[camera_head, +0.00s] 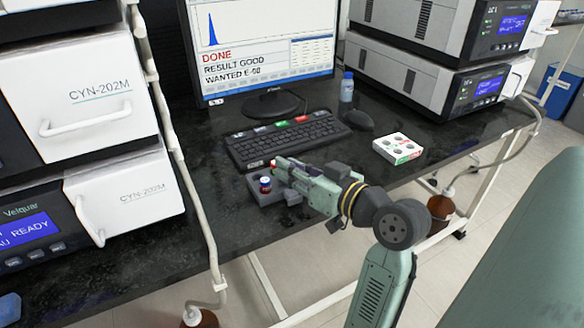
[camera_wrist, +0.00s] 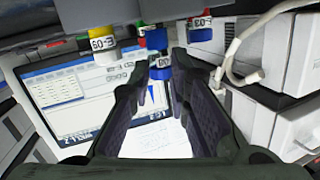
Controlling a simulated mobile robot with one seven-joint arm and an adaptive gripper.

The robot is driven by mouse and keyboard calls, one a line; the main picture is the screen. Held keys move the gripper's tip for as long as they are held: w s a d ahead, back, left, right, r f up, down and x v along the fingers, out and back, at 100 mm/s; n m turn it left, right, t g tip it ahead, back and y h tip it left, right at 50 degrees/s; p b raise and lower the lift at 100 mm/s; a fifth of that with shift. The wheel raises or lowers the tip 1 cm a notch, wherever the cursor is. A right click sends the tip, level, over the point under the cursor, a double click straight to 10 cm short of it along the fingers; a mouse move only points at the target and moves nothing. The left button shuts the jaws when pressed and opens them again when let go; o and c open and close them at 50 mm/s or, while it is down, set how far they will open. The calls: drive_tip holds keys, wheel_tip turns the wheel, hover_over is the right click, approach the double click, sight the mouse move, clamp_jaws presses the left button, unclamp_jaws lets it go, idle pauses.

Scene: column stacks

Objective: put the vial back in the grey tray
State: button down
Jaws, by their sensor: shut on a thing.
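The small grey tray (camera_head: 286,191) sits on the dark bench in front of the keyboard, with dark holes in its top. Whether the held vial touches the tray is hidden.
The keyboard (camera_head: 285,140) lies just behind the tray, with the monitor (camera_head: 262,50) beyond. A white holed rack (camera_head: 398,148), mouse (camera_head: 358,120) and blue-capped bottle (camera_head: 346,88) are to the right. White instruments (camera_head: 85,95) stand left.

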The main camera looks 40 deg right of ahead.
drive_tip(key=shift+f+b, duration=0.85)
drive_tip(key=shift+f, duration=0.25)
idle(0.4)
drive_tip(key=c, duration=1.4)
unclamp_jaws()
drive_tip(key=shift+c, duration=0.2)
drive_tip(key=s+r, duration=0.1)
drive_tip(key=s, duration=1.1)
drive_tip(key=shift+d+r, duration=0.25)
drive_tip(key=shift+r, duration=0.1)
